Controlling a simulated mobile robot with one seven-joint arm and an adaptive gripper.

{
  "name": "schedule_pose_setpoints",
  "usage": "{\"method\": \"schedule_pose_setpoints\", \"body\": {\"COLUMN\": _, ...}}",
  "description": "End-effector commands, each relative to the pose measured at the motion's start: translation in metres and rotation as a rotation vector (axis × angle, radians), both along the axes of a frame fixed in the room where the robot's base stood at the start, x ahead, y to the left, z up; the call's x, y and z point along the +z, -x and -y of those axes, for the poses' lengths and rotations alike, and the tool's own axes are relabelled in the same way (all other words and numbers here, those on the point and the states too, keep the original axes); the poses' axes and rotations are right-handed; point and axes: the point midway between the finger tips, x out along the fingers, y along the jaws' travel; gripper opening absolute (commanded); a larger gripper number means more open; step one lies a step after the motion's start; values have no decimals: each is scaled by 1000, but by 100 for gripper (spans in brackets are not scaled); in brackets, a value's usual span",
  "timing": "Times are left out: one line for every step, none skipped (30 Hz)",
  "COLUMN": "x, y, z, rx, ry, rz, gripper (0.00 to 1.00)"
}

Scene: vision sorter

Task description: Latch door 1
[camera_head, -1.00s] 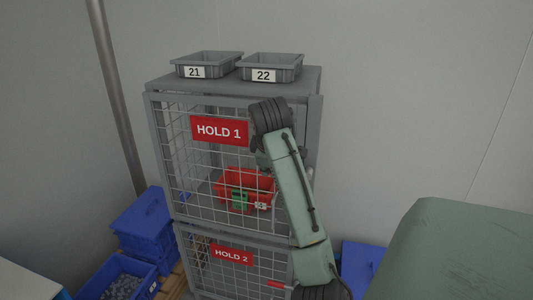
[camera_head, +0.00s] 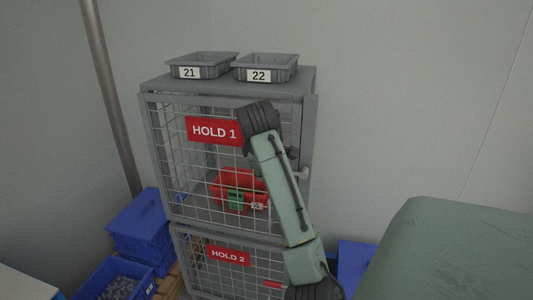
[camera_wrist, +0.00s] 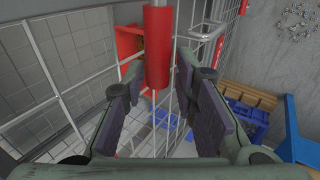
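Door 1 is the wire-mesh front with the red HOLD 1 sign (camera_head: 214,131) on the upper cage (camera_head: 165,175). It looks shut or nearly so; my arm covers part of its right side. In the wrist view, a red cylindrical handle (camera_wrist: 157,48) stands on a grey bar beside wire mesh. My gripper (camera_wrist: 160,72) is open, its two dark-padded fingers on either side of the handle's line. I cannot tell whether they touch it. In the head view the gripper is mostly hidden behind my arm, and the latch is not clearly seen.
A red bin (camera_head: 232,187) with a green item sits inside the upper cage. Grey trays 21 (camera_head: 203,65) and 22 (camera_head: 265,67) stand on top. HOLD 2 (camera_head: 229,256) is below. Blue crates (camera_head: 145,225) stand left. A green rounded surface (camera_head: 450,250) is at right.

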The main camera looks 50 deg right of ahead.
Motion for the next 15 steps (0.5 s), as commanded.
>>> {"method": "schedule_pose_setpoints", "body": {"x": 1, "y": 0, "z": 0, "rx": -1, "ry": 1, "rz": 1, "gripper": 26}}
{"method": "schedule_pose_setpoints", "body": {"x": 1, "y": 0, "z": 0, "rx": -1, "ry": 1, "rz": 1, "gripper": 26}}
{"method": "schedule_pose_setpoints", "body": {"x": 1, "y": 0, "z": 0, "rx": -1, "ry": 2, "rz": 1, "gripper": 26}}
{"method": "schedule_pose_setpoints", "body": {"x": 1, "y": 0, "z": 0, "rx": -1, "ry": 2, "rz": 1, "gripper": 26}}
{"method": "schedule_pose_setpoints", "body": {"x": 2, "y": 1, "z": 0, "rx": -1, "ry": 2, "rz": 2, "gripper": 26}}
{"method": "schedule_pose_setpoints", "body": {"x": 4, "y": 1, "z": -1, "rx": -1, "ry": 3, "rz": 2, "gripper": 26}}
{"method": "schedule_pose_setpoints", "body": {"x": 6, "y": 2, "z": -2, "rx": -1, "ry": 4, "rz": 3, "gripper": 26}}
{"method": "schedule_pose_setpoints", "body": {"x": 9, "y": 3, "z": -3, "rx": -1, "ry": 5, "rz": 3, "gripper": 26}}
{"method": "schedule_pose_setpoints", "body": {"x": 13, "y": 4, "z": -5, "rx": -1, "ry": 5, "rz": 3, "gripper": 26}}
{"method": "schedule_pose_setpoints", "body": {"x": 17, "y": 6, "z": -7, "rx": -2, "ry": 5, "rz": 3, "gripper": 26}}
{"method": "schedule_pose_setpoints", "body": {"x": 22, "y": 7, "z": -9, "rx": -3, "ry": 7, "rz": 4, "gripper": 26}}
{"method": "schedule_pose_setpoints", "body": {"x": 29, "y": 9, "z": -14, "rx": -1, "ry": 9, "rz": 2, "gripper": 26}}
{"method": "schedule_pose_setpoints", "body": {"x": 35, "y": 11, "z": -16, "rx": -3, "ry": 10, "rz": 1, "gripper": 26}}
{"method": "schedule_pose_setpoints", "body": {"x": 40, "y": 14, "z": -18, "rx": -3, "ry": 12, "rz": 2, "gripper": 26}}
{"method": "schedule_pose_setpoints", "body": {"x": 46, "y": 15, "z": -21, "rx": -2, "ry": 12, "rz": 1, "gripper": 26}}
